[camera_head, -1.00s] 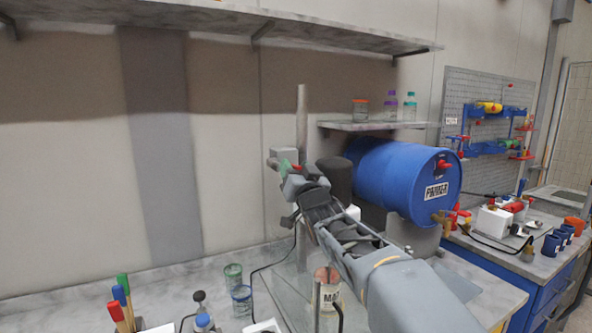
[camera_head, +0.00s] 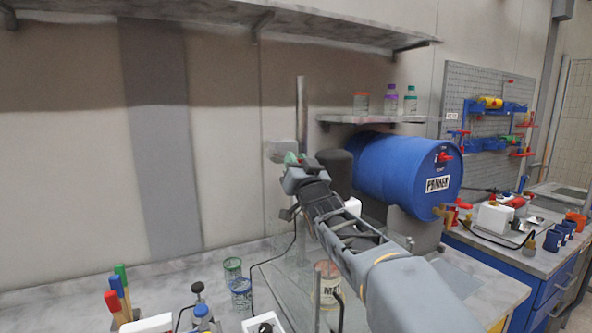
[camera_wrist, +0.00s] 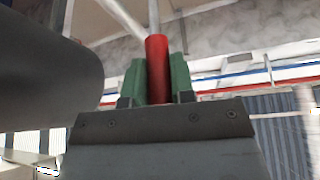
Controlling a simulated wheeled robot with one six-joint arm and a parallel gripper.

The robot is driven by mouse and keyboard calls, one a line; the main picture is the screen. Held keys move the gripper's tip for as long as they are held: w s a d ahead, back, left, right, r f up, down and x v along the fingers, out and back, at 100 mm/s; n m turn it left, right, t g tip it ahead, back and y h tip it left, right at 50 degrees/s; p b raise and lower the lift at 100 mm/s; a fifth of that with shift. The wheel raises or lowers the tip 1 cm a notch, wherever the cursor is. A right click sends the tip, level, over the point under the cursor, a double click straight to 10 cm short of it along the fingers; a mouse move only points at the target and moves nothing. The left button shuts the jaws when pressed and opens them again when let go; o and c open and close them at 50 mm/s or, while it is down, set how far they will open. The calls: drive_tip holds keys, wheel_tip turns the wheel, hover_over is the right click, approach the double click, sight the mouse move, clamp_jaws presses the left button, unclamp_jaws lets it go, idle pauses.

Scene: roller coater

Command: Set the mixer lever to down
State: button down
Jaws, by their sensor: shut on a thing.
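The mixer stands on the bench, with a grey upright post (camera_head: 302,105), a grey block (camera_head: 277,150) and a dark cylinder (camera_head: 336,170) beside my arm. Its lever has a red handle (camera_wrist: 157,66), seen close up in the wrist view on a thin light rod. My gripper (camera_wrist: 158,84) is shut on this handle, with one green pad on each side. In the head view my gripper (camera_head: 297,159) is at the mixer's post. My wrist hides most of the lever there, so I cannot tell its full angle.
A blue drum (camera_head: 395,172) lies on its side right of my arm. A small shelf (camera_head: 372,119) with bottles hangs above it. A paint can (camera_head: 328,281) stands below my arm.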

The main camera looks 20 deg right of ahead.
wheel_tip(320, 180, down, 2)
drive_tip(key=b, duration=0.3)
drive_tip(key=shift+t, duration=0.4)
drive_tip(key=shift+f+t+b, duration=0.25)
drive_tip(key=shift+t+b, duration=0.05)
drive_tip(key=shift+b, duration=0.8)
drive_tip(key=shift+r, duration=0.15)
drive_tip(key=c, duration=1)
unclamp_jaws()
drive_tip(key=shift+o, duration=0.2)
drive_tip(key=b+v, duration=0.4)
drive_tip(key=v, duration=0.9)
drive_tip(key=shift+s+f, duration=0.25)
drive_tip(key=shift+s, duration=0.05)
